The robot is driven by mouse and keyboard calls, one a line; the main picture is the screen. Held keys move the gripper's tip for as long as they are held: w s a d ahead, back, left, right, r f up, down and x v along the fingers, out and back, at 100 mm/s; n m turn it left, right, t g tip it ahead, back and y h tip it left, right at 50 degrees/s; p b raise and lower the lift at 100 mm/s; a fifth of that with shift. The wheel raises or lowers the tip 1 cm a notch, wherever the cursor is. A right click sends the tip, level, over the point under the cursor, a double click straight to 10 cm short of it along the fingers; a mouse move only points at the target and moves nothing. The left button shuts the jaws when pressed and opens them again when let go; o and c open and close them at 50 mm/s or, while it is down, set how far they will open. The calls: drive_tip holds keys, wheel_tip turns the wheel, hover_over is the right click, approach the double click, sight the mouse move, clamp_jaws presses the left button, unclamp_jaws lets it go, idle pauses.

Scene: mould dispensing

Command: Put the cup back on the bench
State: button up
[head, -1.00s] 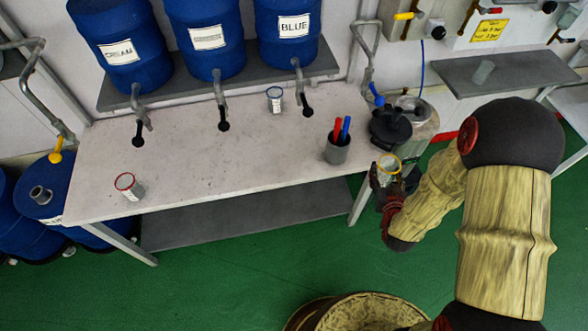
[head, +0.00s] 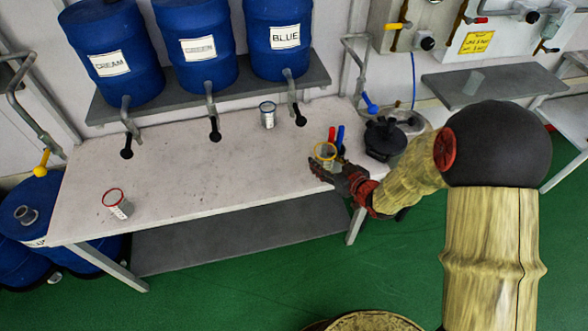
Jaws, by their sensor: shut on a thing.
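My gripper (head: 322,168) is shut on a clear cup with a yellow rim (head: 325,152). The cup is roughly upright over the right front part of the pale bench (head: 200,165). I cannot tell whether its base touches the bench top. The cup overlaps the grey pen holder behind it, which is mostly hidden. A red-rimmed cup (head: 117,203) stands at the left front of the bench. A blue-rimmed cup (head: 268,115) stands at the back, near the tap under the BLUE barrel.
Blue barrels labelled CREAM (head: 110,58), GREEN (head: 196,45) and BLUE (head: 285,38) stand on a shelf behind, with taps hanging over the bench. Red and blue pens (head: 336,136) and a dark lidded pot (head: 385,138) are at the right. The bench's middle is clear.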

drive_tip(key=w+a+f+b, duration=0.1)
drive_tip(key=w+a+f, duration=0.2)
drive_tip(key=w+a+f+b, duration=0.2)
drive_tip(key=w+a+f, duration=0.1)
drive_tip(key=f, duration=0.1)
drive_tip(key=shift+a+f, duration=0.1)
drive_tip(key=shift+a, duration=0.25)
drive_tip(key=shift+w+a+f+b, duration=0.25)
drive_tip(key=shift+f+b, duration=0.1)
drive_tip(key=shift+f, duration=0.05)
wheel_tip(320, 180, down, 4)
drive_tip(key=shift+w+a+r+b, duration=0.1)
drive_tip(key=shift+r+b, duration=0.15)
drive_tip(key=shift+b, duration=0.65)
drive_tip(key=shift+r, duration=0.15)
drive_tip(key=o, duration=1.2)
drive_tip(key=shift+o, duration=0.8)
